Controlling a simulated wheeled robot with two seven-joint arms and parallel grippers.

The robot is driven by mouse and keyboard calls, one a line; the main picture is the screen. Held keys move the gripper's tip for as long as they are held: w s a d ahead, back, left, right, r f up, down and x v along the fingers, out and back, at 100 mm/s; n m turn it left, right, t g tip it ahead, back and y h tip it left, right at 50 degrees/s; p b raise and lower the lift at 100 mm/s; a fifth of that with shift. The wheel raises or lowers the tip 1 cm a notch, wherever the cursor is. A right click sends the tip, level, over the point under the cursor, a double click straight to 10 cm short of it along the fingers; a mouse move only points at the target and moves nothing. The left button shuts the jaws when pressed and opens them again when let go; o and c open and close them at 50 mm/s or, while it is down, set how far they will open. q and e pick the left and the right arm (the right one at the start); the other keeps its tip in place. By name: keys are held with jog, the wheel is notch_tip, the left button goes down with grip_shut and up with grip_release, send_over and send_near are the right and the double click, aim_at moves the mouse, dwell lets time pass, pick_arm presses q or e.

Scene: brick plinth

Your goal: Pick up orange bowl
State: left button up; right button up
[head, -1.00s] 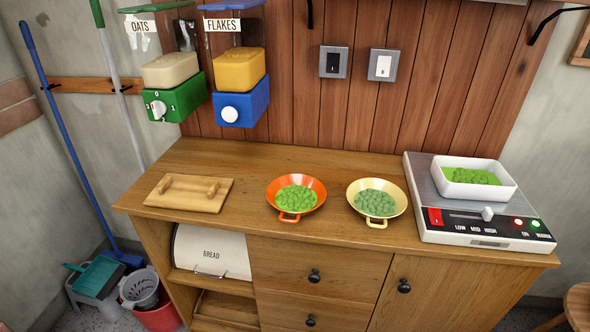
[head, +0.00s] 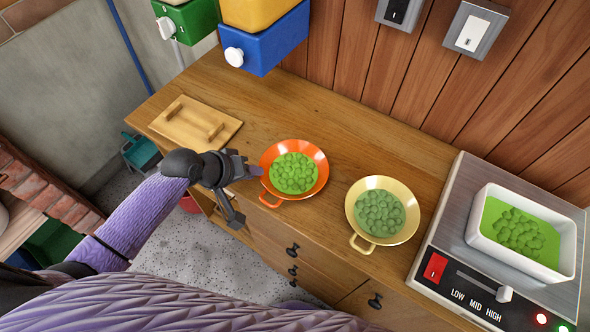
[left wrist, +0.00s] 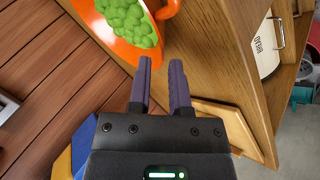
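The orange bowl (head: 300,146), holding green lumps, stands on the wooden counter (head: 345,135). Its handle faces the front edge. My left gripper (head: 257,171) is at the bowl's left side, with its fingertips close to the rim. In the left wrist view the bowl (left wrist: 128,50) is beyond the tips of the two fingers (left wrist: 161,62). These are apart with an empty gap between them. I cannot tell whether a fingertip touches the bowl. My right gripper is not in view.
A yellow bowl (head: 409,221) with green lumps stands to the right. A wooden board (head: 180,133) lies to the left. A blue dispenser (head: 275,50) hangs above the back.

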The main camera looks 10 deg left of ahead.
aim_at(290, 176)
pick_arm(q)
jog(key=b+x, duration=0.2)
jog(key=x, duration=0.3)
jog(key=shift+w+a, duration=0.15)
jog(key=shift+c, duration=0.2)
grip_shut()
dwell(0.9)
